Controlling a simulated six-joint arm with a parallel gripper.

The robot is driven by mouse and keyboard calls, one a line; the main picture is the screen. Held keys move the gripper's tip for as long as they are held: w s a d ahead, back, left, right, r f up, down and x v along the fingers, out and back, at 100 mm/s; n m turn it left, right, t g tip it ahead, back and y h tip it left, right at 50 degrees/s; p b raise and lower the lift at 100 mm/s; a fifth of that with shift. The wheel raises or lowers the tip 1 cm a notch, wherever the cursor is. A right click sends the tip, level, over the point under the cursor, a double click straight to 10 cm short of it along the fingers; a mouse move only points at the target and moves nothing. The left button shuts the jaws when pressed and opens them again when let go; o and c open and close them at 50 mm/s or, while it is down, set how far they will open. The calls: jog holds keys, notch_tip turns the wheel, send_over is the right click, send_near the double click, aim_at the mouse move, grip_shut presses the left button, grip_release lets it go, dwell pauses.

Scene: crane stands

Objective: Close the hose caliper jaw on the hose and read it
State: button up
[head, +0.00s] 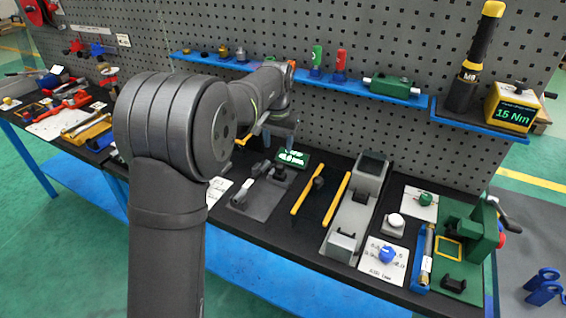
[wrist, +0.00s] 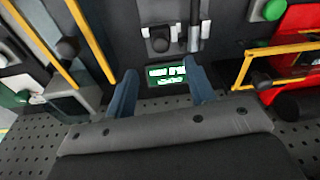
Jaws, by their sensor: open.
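The hose caliper station is a grey plate (head: 262,205) on the bench, right of my arm in the head view. On it are a dark block with a round knob (head: 279,173) and a pale bar (head: 246,188). A small display (head: 293,158) with green lit text stands behind them; its digits are too small to read surely. In the wrist view the display (wrist: 167,75) shows between my fingertips, with the knobbed block (wrist: 160,38) and a grey rod (wrist: 194,25) beyond. My gripper (wrist: 163,71) is open and empty. I cannot pick out the hose surely.
Two yellow rails (head: 306,195) and a grey fixture (head: 355,205) lie right of the caliper. A pegboard (head: 380,130) rises behind, with a blue shelf (head: 345,87). In the wrist view, a red thing (wrist: 295,45) with yellow bars lies at the right.

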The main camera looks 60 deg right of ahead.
jog(key=s+a+r+n+t+h, duration=0.1)
jog(key=s+a+r+n+h, duration=0.1)
jog(key=a+r+n, duration=0.3)
jog(key=m, duration=0.2)
send_near(280, 165)
jog(key=shift+h, duration=0.4)
jog(key=x, duration=0.9)
jog(key=shift+a+f, duration=0.2)
jog(key=shift+a, duration=0.15)
